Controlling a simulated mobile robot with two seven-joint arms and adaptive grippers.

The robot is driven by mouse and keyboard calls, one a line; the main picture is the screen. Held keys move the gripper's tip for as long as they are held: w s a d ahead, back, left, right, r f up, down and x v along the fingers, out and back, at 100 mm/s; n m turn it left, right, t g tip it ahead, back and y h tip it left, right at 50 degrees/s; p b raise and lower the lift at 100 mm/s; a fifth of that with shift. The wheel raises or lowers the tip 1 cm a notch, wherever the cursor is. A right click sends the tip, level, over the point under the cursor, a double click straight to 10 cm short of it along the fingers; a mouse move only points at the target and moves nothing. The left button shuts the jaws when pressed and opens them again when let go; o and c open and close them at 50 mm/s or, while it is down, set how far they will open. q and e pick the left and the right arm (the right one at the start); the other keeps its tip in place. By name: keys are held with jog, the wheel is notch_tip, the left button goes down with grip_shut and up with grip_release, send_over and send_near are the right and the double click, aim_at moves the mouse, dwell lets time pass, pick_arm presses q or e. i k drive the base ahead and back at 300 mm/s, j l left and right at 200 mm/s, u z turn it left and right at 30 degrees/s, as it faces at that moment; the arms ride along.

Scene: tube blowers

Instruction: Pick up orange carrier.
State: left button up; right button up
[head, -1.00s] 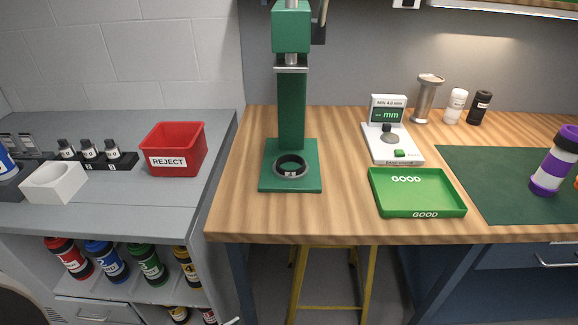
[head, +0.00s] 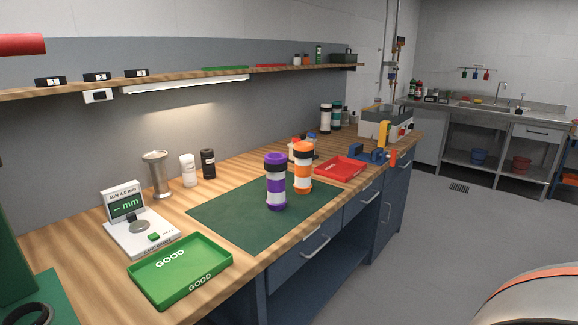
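The orange carrier (head: 303,168) stands upright on the far right part of the green mat (head: 236,231) on the wooden bench. Neither of my grippers shows in the head view.
A green GOOD tray (head: 181,285) and a gauge (head: 139,236) lie to the left. A red tray (head: 341,168) and a blue vise-like tool (head: 369,153) lie beyond the carriers. A shelf (head: 182,81) hangs above. Open floor lies right of the bench.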

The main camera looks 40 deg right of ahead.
aim_at(302, 151)
jog(key=l+u, duration=0.2)
jog(key=l, duration=0.4)
jog(key=l+u, duration=0.2)
jog(key=l, duration=0.45)
jog(key=k+l+u, duration=0.15)
jog(key=l, duration=0.4)
